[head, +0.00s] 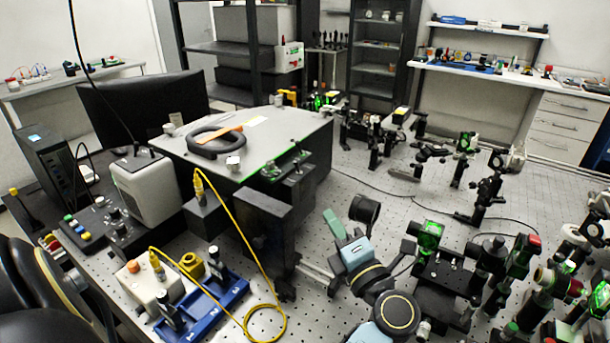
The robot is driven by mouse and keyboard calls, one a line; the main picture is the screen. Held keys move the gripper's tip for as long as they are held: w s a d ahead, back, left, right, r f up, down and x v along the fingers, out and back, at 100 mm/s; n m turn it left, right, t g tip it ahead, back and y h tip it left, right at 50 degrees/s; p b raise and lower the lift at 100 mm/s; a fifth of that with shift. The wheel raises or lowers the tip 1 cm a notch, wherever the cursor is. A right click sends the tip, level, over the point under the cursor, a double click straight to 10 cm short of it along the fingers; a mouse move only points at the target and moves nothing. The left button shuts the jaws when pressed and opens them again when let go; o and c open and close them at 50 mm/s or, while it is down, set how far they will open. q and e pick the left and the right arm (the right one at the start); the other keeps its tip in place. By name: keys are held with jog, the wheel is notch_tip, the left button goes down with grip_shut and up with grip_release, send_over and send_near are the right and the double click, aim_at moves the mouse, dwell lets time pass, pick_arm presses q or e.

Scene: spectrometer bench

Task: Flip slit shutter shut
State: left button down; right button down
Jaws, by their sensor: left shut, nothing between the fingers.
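A large grey box (295,128), which looks like the spectrometer, stands on the perforated bench. A dark block (263,225) stands at its front, and the slit shutter is too small or hidden to make out for certain. My left arm rises from the bottom middle, with light blue and black links. My left gripper (332,218) appears as a narrow green shape at the arm's end, shut and empty. It is to the right of the dark block, apart from it in the picture. A black ring mount (365,208) shows just right of the gripper. My right gripper is not in view.
Several optical mounts crowd the bench at right, including a green-lit cube (430,235). A black ring-shaped object (215,142) lies on the box. The bench's middle back has some clear surface.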

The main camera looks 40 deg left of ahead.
pick_arm(q)
jog(key=p, duration=0.2)
send_near(298, 165)
jog(key=x, duration=0.7)
jog(key=shift+s+f, duration=0.1)
jog(key=shift+p, duration=0.35)
